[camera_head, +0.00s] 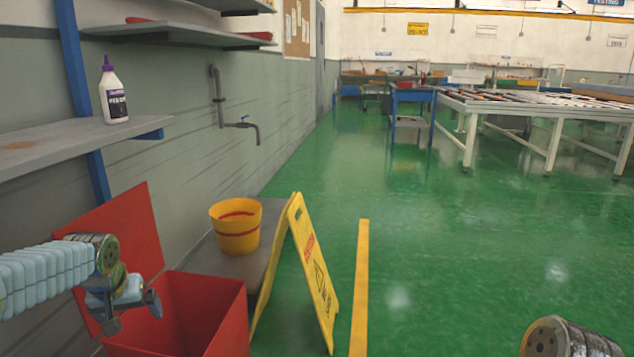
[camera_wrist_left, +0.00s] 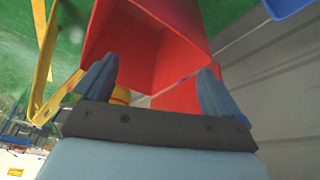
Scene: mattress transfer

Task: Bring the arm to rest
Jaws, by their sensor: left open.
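My left arm comes in from the left in the head view. My left gripper (camera_head: 133,312) is open and empty, above and beside the red bin (camera_head: 228,325) with its raised red lid (camera_head: 133,232) behind. In the left wrist view the two fingers of my left gripper (camera_wrist_left: 158,90) stand apart, with the red bin (camera_wrist_left: 150,15) beyond them and nothing between the fingertips that they touch. The bin's inside is mostly hidden. My right gripper is not in view; only a round metal part of my right arm shows at the lower right of the head view.
A yellow bucket (camera_head: 236,237) stands on a low grey platform (camera_head: 262,265) by the wall. A yellow folding sign (camera_head: 316,280) stands right of the bin. A white bottle (camera_head: 114,97) sits on the wall shelf (camera_head: 60,138). The green floor (camera_head: 450,240) is open to the right.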

